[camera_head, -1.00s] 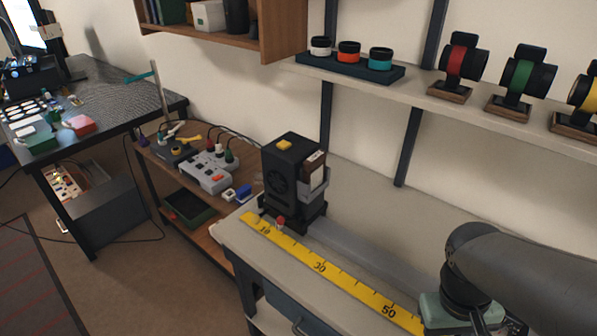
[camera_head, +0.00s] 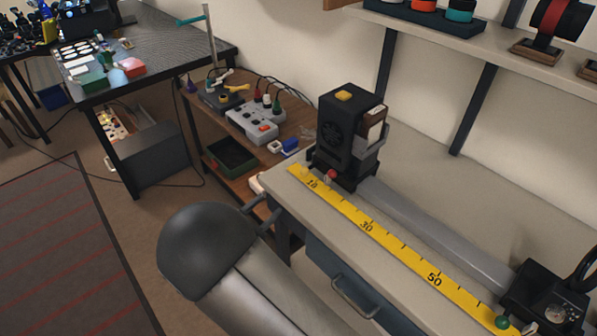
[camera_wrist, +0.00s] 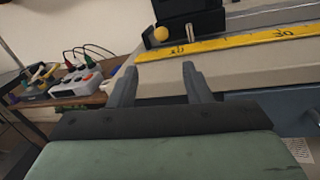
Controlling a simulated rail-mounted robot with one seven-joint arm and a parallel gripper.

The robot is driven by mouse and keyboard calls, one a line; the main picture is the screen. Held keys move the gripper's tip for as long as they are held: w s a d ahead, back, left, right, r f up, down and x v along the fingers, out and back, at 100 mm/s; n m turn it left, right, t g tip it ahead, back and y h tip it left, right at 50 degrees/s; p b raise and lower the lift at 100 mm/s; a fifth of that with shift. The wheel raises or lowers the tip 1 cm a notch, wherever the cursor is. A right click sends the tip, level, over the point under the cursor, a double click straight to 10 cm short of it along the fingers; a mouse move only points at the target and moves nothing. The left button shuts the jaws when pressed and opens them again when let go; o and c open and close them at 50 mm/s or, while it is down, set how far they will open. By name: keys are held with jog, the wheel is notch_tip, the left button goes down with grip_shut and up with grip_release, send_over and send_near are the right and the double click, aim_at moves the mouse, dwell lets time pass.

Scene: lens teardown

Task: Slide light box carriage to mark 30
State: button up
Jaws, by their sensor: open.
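The light box carriage (camera_head: 345,130) is a tall black box with a yellow button on top and a pale panel on its right side. It stands upright at the far end of a grey rail (camera_head: 430,232), near the 10 label of the yellow scale (camera_head: 400,252). A red knob (camera_head: 331,174) sits low on its front. In the wrist view, the black carriage base (camera_wrist: 196,24) shows with a round yellow knob (camera_wrist: 161,34). My gripper (camera_wrist: 160,76) is open and empty, pointing toward the knob and apart from it.
A second black unit (camera_head: 545,300) with a green knob stands at the rail's near end. A drawer handle (camera_head: 355,298) projects below the bench edge. The scale strip's surface is clear.

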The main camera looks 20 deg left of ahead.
aim_at(302, 174)
jog(key=p+x, duration=0.2)
jog(key=x, duration=1.4)
jog(key=shift+w+d, duration=0.2)
jog(key=shift+w, duration=0.15)
grip_shut()
